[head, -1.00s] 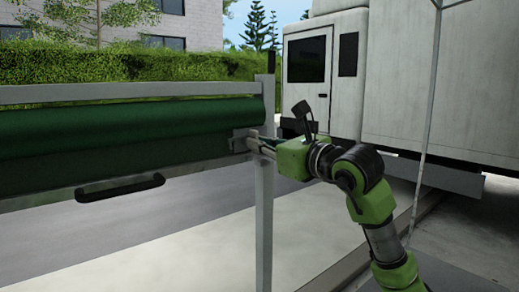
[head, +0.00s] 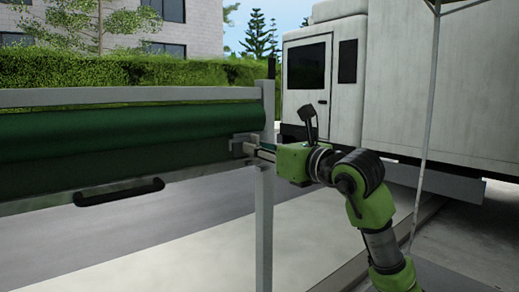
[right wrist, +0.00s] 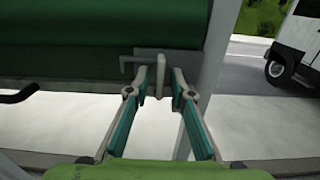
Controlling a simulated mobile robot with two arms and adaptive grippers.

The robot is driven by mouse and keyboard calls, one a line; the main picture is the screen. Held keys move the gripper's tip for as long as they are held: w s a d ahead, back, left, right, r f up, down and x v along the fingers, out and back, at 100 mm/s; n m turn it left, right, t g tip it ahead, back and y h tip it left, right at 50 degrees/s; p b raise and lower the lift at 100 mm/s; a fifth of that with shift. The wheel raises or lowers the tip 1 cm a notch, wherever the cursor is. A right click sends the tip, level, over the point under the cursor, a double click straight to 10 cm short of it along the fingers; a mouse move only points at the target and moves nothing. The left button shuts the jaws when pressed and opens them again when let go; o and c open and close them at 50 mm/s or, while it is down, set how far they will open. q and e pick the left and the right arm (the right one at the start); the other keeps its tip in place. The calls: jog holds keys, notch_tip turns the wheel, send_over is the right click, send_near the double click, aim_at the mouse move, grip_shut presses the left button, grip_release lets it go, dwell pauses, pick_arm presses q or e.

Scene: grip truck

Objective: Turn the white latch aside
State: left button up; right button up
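The white latch (right wrist: 160,74) is a small upright piece at the end of the green roll, near the grey post. In the head view its area (head: 238,146) is small and partly hidden by my gripper. My right gripper (right wrist: 160,76) is open, with one fingertip on each side of the latch's upright part. Visible gaps show between the fingers and the latch. In the head view the right gripper (head: 253,150) reaches left to the latch. My left gripper is not in view.
A black handle (head: 119,191) sits on the lower rail at the left. The grey post (head: 264,225) stands beside the latch. A white truck (head: 410,90) is parked behind at the right, and a hedge (head: 130,75) runs across the back.

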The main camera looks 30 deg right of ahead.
jog(key=shift+s, duration=0.1)
jog(key=s, duration=1.1)
jog(key=shift+s+d, duration=0.4)
jog(key=shift+d, duration=0.05)
